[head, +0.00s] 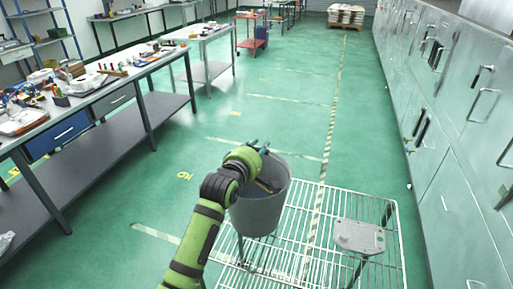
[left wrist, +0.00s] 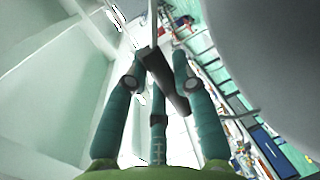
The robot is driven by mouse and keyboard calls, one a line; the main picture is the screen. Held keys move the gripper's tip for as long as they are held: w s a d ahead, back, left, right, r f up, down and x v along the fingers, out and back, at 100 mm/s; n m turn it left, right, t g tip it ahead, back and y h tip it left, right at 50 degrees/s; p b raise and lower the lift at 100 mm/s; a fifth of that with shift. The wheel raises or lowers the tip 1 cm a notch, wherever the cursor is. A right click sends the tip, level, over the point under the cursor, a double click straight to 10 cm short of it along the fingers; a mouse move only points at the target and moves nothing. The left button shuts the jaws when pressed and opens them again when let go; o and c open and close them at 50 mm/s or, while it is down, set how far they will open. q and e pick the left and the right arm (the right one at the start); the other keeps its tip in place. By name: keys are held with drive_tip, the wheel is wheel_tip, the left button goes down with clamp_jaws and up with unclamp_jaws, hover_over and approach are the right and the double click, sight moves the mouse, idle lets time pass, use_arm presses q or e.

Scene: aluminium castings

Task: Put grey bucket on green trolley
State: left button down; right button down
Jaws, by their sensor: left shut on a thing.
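The grey bucket (head: 257,214) is upright in the lower middle of the head view, over the left part of a white wire grid. I cannot tell whether it rests on the grid or hangs above it. My left gripper (head: 262,149) is at the bucket's top, coming over its rim. In the left wrist view, the left fingers (left wrist: 158,85) are shut around a dark grip on a thin bar, seemingly the bucket's handle. The bucket's smooth side (left wrist: 270,50) fills the upper right there. I see no green trolley. My right gripper is not in view.
The wire grid (head: 300,262) carries or underlies a flat grey piece (head: 359,236) at right. A long workbench (head: 110,84) with tools stands at left, metal cabinets (head: 460,120) at right. A red trolley (head: 250,42) stands far back. The green floor between is clear.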

use_arm(q)
wheel_tip(320, 180, down, 2)
drive_tip(key=shift+d+b, duration=0.15)
drive_tip(key=shift+b, duration=0.75)
drive_tip(key=shift+w+a+f, duration=0.15)
drive_tip(key=shift+a+f, duration=0.05)
drive_tip(key=shift+f, duration=0.05)
drive_tip(key=shift+d, duration=0.1)
drive_tip(key=c, duration=1.3)
unclamp_jaws()
drive_tip(key=shift+s+f, duration=0.2)
drive_tip(key=shift+f, duration=0.25)
drive_tip(key=shift+c, duration=0.2)
drive_tip(key=o, duration=0.3)
drive_tip(key=shift+r, duration=0.1)
